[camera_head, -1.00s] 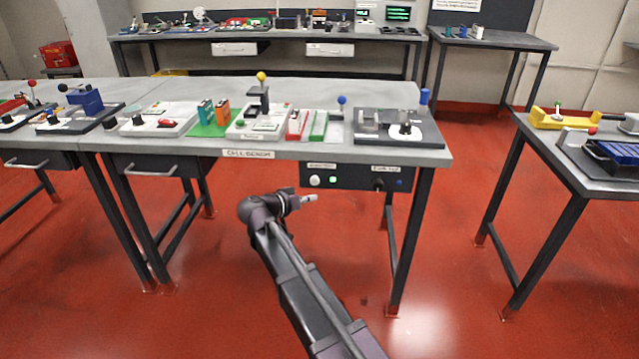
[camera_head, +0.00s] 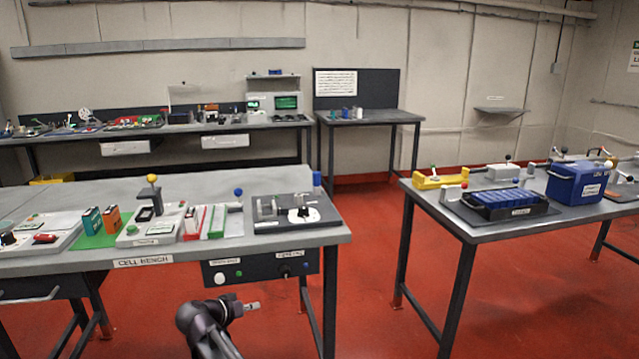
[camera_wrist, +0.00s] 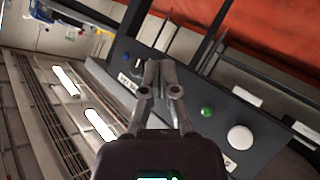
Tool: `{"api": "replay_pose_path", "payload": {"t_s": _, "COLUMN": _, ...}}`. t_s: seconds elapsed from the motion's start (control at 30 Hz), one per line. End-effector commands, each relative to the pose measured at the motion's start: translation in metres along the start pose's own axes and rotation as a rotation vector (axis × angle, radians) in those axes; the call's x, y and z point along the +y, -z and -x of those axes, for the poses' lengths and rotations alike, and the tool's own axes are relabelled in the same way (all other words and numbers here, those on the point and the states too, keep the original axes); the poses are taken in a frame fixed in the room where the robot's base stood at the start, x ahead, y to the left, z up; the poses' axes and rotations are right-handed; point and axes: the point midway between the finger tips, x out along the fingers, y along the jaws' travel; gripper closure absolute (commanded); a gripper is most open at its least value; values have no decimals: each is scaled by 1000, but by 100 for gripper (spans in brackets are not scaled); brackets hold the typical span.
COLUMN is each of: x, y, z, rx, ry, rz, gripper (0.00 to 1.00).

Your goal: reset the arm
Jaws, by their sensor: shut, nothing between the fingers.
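My gripper (camera_head: 252,306) is at the end of my arm, low in front of the cell bench (camera_head: 130,263). It is empty, and its fingers are together. In the wrist view my gripper (camera_wrist: 162,68) points toward the bench's dark front panel (camera_wrist: 222,112), which carries a white round button (camera_wrist: 240,138), a green one (camera_wrist: 207,111) and a dark knob. The fingers look apart from the panel. The lower part of my arm runs out of the head view at the bottom.
The cell bench top holds small battery stations and a fixture (camera_head: 297,211). A second bench (camera_head: 455,222) at right carries a blue case (camera_head: 578,183) and a blue-topped tray (camera_head: 505,203). Red floor (camera_head: 375,270) is clear between the benches. Tables line the back wall.

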Motion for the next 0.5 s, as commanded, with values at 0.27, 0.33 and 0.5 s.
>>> {"api": "replay_pose_path", "payload": {"t_s": 0.27, "x": 71, "y": -51, "z": -66, "rx": -243, "ry": 23, "rz": 55, "gripper": 100}}
{"api": "replay_pose_path", "payload": {"t_s": 0.33, "x": 88, "y": -64, "z": -79, "rx": -300, "ry": 37, "rz": 67, "gripper": 100}}
{"api": "replay_pose_path", "payload": {"t_s": 0.5, "x": 125, "y": -97, "z": -104, "rx": -435, "ry": 86, "rz": 91, "gripper": 100}}
